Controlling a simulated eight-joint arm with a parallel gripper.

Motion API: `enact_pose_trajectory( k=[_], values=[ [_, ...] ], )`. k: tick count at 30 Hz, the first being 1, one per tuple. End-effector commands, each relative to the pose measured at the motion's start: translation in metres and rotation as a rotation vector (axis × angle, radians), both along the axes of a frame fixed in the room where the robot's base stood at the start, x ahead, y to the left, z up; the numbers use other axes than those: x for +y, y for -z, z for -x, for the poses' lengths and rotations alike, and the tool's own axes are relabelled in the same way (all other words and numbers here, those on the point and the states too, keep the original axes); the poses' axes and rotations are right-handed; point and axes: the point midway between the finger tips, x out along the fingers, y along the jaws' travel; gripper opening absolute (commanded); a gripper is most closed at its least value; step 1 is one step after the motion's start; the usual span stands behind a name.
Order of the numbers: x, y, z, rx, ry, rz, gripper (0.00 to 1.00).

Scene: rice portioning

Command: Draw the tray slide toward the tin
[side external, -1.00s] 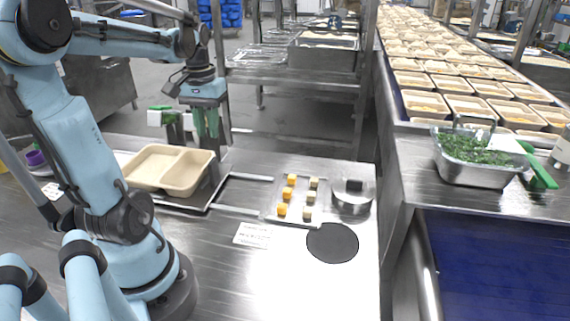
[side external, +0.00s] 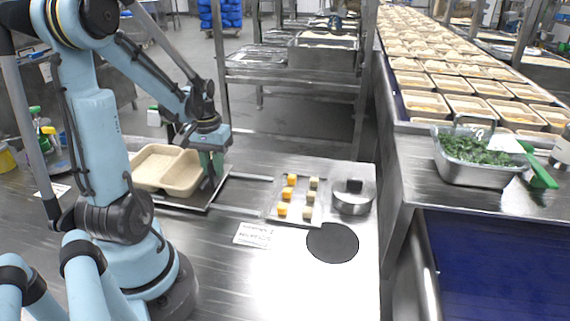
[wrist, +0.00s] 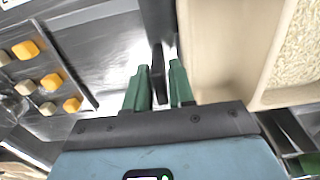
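The tray slide (side external: 192,205) is a flat metal plate on rails at the back left of the bench in the side view. A beige two-compartment tray (side external: 150,171) sits on it; the wrist view shows rice in one compartment. My gripper (side external: 211,165) is low at the slide's right edge, pointing down. In the wrist view its green fingers (wrist: 159,72) stand apart on either side of a dark upright bar (wrist: 158,58), with narrow gaps; firm contact is not visible. A round metal tin (side external: 352,203) with a dark knob stands at the right of the bench.
A small tray (side external: 297,217) of orange and pale cubes lies between the slide and the tin. A black disc (side external: 332,243) and a white label card (side external: 253,235) lie in front. A steel pan of greens (side external: 470,177) stands on the right-hand counter. Bare rails (side external: 250,177) extend right of the slide.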

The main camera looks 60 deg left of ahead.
Motion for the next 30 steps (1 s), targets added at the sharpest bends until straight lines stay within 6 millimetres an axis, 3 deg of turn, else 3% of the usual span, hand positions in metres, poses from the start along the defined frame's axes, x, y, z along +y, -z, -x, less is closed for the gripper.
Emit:
enact_pose_trajectory(
  k=[14,19,30],
  values=[
    [-0.0002,0.0090,0.0002,0.000,0.000,0.000,0.23],
    [-0.0002,0.0089,0.0002,0.000,0.000,0.000,0.00],
    [-0.0036,0.0087,-0.0037,0.000,0.002,0.000,0.00]
  ],
)
